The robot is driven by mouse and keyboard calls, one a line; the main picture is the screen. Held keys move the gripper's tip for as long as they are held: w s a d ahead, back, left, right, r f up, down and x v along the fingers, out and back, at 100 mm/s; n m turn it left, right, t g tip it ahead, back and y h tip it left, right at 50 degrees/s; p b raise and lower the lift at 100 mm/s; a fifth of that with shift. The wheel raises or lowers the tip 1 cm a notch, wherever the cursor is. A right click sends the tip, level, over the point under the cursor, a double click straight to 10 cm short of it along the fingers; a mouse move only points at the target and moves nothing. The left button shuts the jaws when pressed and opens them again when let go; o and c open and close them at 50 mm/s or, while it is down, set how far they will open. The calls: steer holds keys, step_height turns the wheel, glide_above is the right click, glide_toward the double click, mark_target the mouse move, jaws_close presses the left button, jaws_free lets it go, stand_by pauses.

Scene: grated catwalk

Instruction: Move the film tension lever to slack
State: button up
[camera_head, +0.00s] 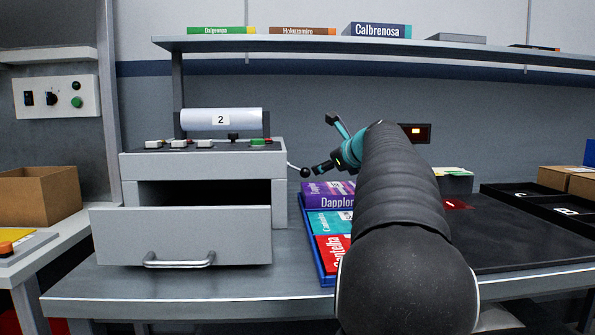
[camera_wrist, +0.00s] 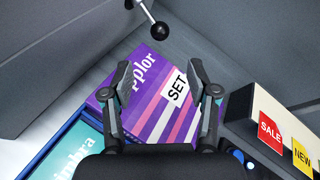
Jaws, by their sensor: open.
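The film tension lever (camera_head: 300,169) is a thin rod with a black ball knob, sticking out from the right side of the grey wrapping machine (camera_head: 206,163). In the wrist view its black knob (camera_wrist: 159,31) hangs at the top centre, beyond the fingertips. My gripper (camera_head: 325,145) is open and empty, just right of the lever and close to its knob. In the wrist view the two fingers of my gripper (camera_wrist: 159,72) stand apart, with the knob in line with the gap but not between them. I see no contact.
A blue tray (camera_head: 325,278) with purple, teal and red boxes lies below my gripper. The machine has a film roll (camera_head: 222,119) on top and an open drawer (camera_head: 181,236) in front. A shelf (camera_head: 300,43) runs above. A dark mat (camera_head: 490,245) lies at right.

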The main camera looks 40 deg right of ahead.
mark_target(307, 171)
steer(key=p+x, duration=0.1)
steer(key=x, duration=1.2)
steer(key=shift+d, duration=0.1)
jaws_close()
